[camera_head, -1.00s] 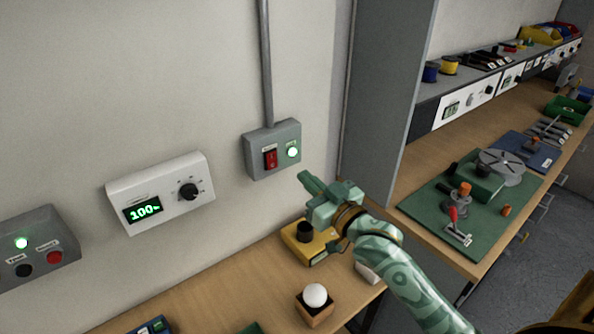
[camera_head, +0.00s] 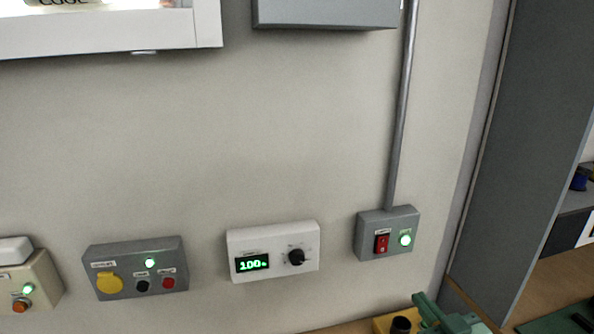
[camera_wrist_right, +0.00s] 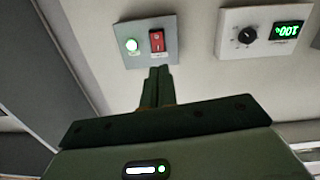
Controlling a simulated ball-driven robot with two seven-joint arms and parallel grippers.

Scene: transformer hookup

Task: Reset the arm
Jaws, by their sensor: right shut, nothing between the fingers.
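My right gripper (camera_head: 430,312) shows at the bottom edge of the head view, below the grey switch box (camera_head: 370,239). In the right wrist view its fingers (camera_wrist_right: 157,80) are together and empty, pointing toward the same box (camera_wrist_right: 134,57) on the wall. The box has a red rocker switch (camera_head: 381,243) and a lit green lamp (camera_head: 405,240). I cannot tell how far the fingertips are from the box. My right arm is mostly out of the head view. My left gripper is not in view.
A beige box (camera_head: 45,283) is at far left. A yellow block with a black knob (camera_head: 401,325) sits below. A grey partition (camera_head: 525,130) stands right.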

